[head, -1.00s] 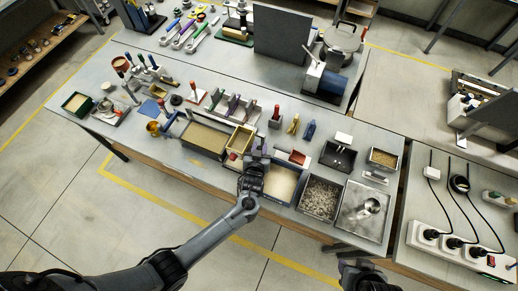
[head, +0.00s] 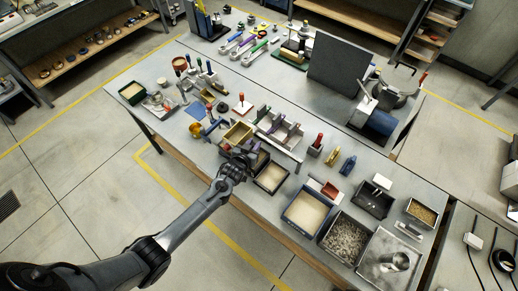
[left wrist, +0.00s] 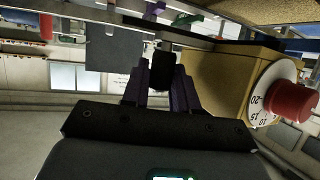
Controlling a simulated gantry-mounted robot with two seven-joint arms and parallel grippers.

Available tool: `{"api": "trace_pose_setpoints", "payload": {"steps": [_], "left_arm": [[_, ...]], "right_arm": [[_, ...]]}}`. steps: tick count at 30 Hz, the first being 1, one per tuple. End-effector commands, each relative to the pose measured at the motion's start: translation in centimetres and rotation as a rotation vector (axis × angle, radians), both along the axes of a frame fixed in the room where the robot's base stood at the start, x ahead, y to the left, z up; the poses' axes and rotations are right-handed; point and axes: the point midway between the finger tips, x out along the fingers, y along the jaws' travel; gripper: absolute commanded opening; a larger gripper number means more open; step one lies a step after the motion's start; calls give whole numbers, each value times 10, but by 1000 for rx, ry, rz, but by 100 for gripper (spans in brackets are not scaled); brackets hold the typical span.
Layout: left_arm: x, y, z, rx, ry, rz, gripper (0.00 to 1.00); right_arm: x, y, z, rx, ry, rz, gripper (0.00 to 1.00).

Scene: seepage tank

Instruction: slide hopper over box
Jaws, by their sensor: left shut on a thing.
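The hopper, an ochre open-topped box (head: 237,133), stands on the bench left of centre in the head view. In the left wrist view its side (left wrist: 222,82) is close on the right, with a white dial and red knob (left wrist: 290,102). A dark-rimmed sand-filled box (head: 272,177) shows just right of the hopper; the hopper seems to cover its left part. My left gripper (head: 238,160) is at the hopper's front side. Its purple fingers (left wrist: 163,85) are shut on a small dark block (left wrist: 163,66); how that joins the hopper is unclear. My right gripper is out of view.
A blue-rimmed sand box (head: 305,212), a gravel tray (head: 347,240) and a metal tray (head: 390,262) line the front right. A rack (head: 280,128) stands behind the sand box. A grey upright panel (head: 338,62) stands farther back. Floor in front is clear.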

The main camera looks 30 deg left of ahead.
Motion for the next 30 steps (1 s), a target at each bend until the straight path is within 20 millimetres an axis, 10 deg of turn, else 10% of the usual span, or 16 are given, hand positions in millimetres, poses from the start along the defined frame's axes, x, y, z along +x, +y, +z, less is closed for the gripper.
{"api": "trace_pose_setpoints", "payload": {"steps": [9,10,14,30], "left_arm": [[0,1,-1,0,1,1,0],[0,1,-1,0,1,1,31],[0,1,-1,0,1,1,49],[-16,-1,6,0,1,0,49]], "right_arm": [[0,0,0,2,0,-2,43],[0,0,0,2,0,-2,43],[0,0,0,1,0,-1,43],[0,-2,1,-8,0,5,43]]}}
